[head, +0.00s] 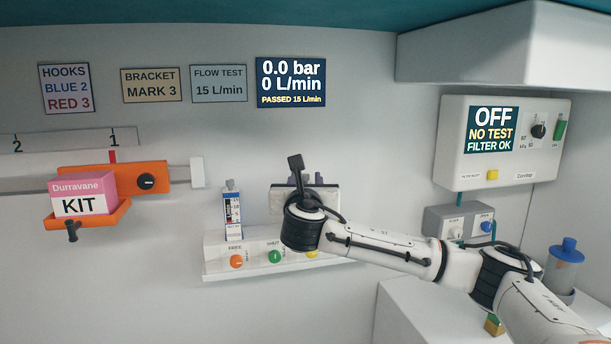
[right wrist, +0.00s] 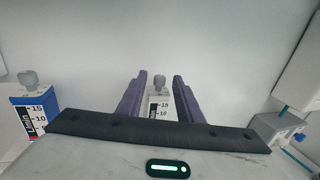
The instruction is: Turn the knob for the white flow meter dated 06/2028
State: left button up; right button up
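The white flow meter (right wrist: 159,107) shows in the right wrist view, with a scale reading 15 and 10 and a grey knob (right wrist: 160,81) on top. My right gripper (right wrist: 160,76) is open, its purple fingers apart on either side of the knob and the meter's top; I cannot tell whether either touches. In the head view my right gripper (head: 303,179) is in front of the wall, and my wrist hides the white meter. A blue flow meter (head: 232,208) stands to its left; it also shows in the right wrist view (right wrist: 33,103). No date is legible. My left gripper is out of view.
A white ledge (head: 215,254) under the meters carries orange, green and yellow buttons. The wall display (head: 290,82) reads 0.0 bar, 0 L/min. A white control box (head: 460,172) and a grey box (head: 440,217) are at right. An orange tray (head: 118,216) holds a pink kit at left.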

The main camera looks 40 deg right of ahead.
jog(key=shift+x, duration=1)
jog(key=shift+c, duration=0.4)
grip_shut()
